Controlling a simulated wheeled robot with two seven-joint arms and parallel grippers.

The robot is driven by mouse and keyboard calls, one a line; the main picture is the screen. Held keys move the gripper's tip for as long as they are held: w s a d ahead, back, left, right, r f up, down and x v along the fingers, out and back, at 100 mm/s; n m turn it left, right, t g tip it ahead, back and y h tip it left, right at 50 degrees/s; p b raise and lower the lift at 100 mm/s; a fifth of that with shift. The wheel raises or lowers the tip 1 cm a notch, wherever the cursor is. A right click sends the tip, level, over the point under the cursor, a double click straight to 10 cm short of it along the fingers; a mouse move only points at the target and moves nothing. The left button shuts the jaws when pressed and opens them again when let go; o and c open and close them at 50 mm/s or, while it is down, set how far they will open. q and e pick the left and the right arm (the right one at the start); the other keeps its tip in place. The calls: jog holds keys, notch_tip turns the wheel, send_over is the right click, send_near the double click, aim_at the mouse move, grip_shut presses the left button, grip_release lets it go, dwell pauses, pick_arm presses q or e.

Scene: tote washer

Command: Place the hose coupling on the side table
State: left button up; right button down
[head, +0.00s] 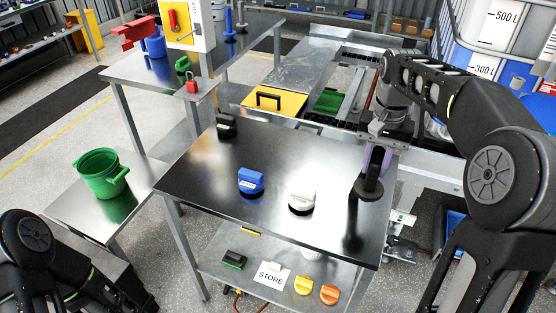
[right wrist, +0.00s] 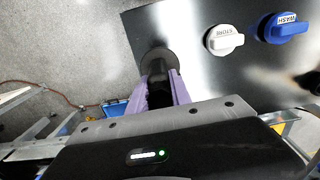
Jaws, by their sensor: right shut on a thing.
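My right gripper (head: 374,172) has purple fingers and is shut on a dark piece with a round flange (head: 369,191), which looks like the hose coupling. It points down over the right end of the dark metal-topped table (head: 270,185). In the right wrist view the flange (right wrist: 158,62) shows beyond the fingers (right wrist: 160,92), over the table's edge. I cannot tell whether it touches the top. A lower side table (head: 125,205) stands at left with a green bucket (head: 101,174) on it. My left gripper is out of view; only part of that arm shows.
On the dark top stand a white STORE handle (head: 302,200), a blue WASH handle (head: 251,181) and a black one (head: 226,124). A lower shelf (head: 215,262) holds a STORE card and several small pieces. A yellow tote (head: 272,101) lies behind. The front of the top is bare.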

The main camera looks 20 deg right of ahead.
aim_at(370, 184)
jog(key=shift+s+r, duration=0.1)
jog(key=shift+s, duration=0.15)
jog(key=shift+w, duration=0.1)
jog(key=shift+f+p, duration=0.35)
jog(key=shift+f, duration=2.85)
jog(key=shift+f+p, duration=0.3)
jog(key=shift+f, duration=1.6)
jog(key=c, duration=1.2)
grip_release()
jog(key=shift+o, duration=0.2)
